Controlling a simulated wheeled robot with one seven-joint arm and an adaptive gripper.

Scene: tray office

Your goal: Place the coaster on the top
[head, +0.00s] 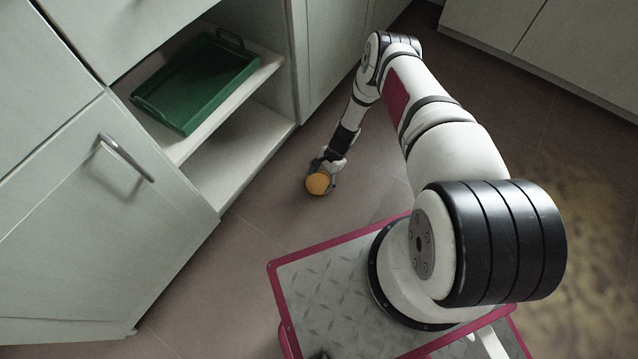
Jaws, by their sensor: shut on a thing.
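A round orange-tan coaster (318,184) is in the head view, left of the middle. My gripper (322,172) is shut on it and holds it out in front of the open cabinet, over the floor. The coaster's flat face is turned toward the camera. The fingers are small in the picture and partly hidden by the coaster. The green tray (190,121) with raised sides and handles sits on the upper shelf (229,104) of the cabinet, left of my gripper. No things show in the tray.
The lower compartment (229,156) under the shelf looks empty. An open cabinet door (95,215) with a metal handle stands at the left. Closed cabinet fronts (335,50) lie behind my arm. Bare floor (240,250) lies between the door and my base.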

